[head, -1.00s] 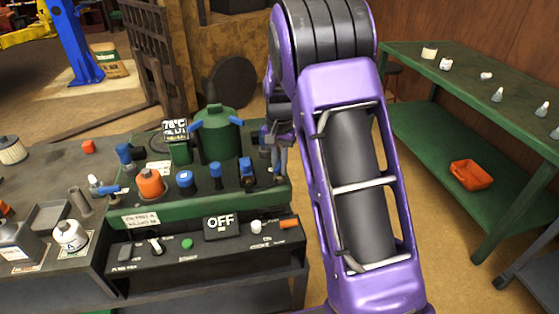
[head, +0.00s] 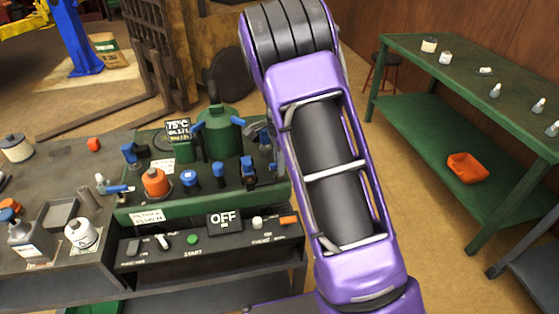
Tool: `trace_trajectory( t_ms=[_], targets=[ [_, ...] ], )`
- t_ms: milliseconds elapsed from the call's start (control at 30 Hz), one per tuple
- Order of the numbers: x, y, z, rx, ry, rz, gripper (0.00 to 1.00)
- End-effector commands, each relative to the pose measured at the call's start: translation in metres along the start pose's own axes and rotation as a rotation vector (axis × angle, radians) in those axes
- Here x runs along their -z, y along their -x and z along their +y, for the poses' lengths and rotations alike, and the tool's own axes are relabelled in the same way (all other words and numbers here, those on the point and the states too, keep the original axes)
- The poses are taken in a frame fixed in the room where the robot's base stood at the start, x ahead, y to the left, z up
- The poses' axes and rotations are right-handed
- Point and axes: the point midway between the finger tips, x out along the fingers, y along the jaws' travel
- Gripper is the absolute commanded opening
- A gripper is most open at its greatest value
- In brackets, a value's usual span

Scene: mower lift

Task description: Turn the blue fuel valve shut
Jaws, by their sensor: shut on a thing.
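A green tank (head: 217,135) stands at the back of the green machine deck (head: 205,205). Blue levers stick out near its top, one at the left (head: 198,127) and one at the right, which I take for the blue fuel valve (head: 238,121). My gripper (head: 255,133) is at the tank's right side, by this right lever, with its jaws shut on it as far as I can tell. The fingertips are small and partly merge with the parts behind them. My purple arm covers the area right of the deck.
Other blue-topped parts (head: 249,168) and an orange cap (head: 156,182) stand on the deck close to the gripper. A panel sign reads OFF (head: 225,224). A green workbench (head: 440,120) with an orange tray (head: 467,167) stands at right; floor between is clear.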

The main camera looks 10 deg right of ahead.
Motion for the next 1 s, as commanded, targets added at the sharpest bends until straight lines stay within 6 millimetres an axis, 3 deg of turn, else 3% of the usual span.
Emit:
trace_trajectory(
  t_ms=[333, 867, 900, 1000],
  targets=[
    [0.0007, 0.0018, -0.0010, 0.003, -0.131, 0.001, 0.00],
    [0.0007, 0.0014, -0.0012, 0.004, -0.153, 0.000, 0.00],
    [0.0007, 0.0014, -0.0012, 0.004, -0.153, 0.000, 0.22],
    [0.0006, 0.0011, -0.0009, 0.003, -0.152, 0.000, 0.40]
  ],
)
